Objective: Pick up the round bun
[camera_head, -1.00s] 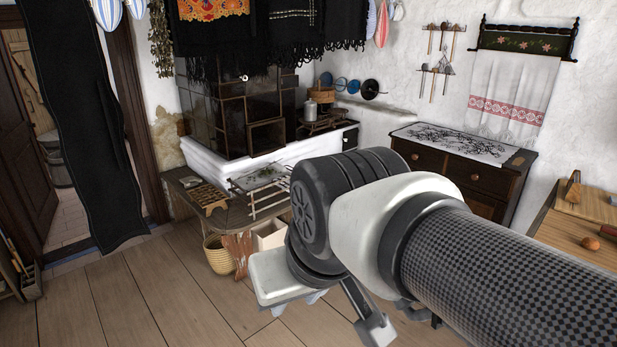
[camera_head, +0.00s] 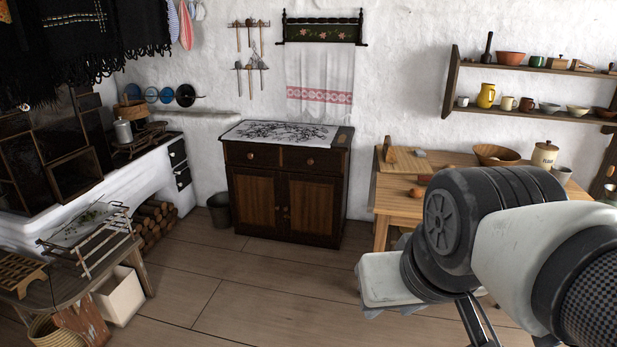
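My gripper (camera_head: 476,322) hangs at the lower right, in front of the table and well apart from the item. Only part of a finger shows, cut off by the bottom edge, so I cannot tell whether it is open or shut. My arm hides much of the table's right side.
A wooden bowl (camera_head: 497,155) and a lidded jar (camera_head: 544,154) stand at the table's back. A dark cabinet (camera_head: 285,195) stands left of the table. A bench (camera_head: 62,294) stands by the tiled stove (camera_head: 60,150). The middle floor is clear.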

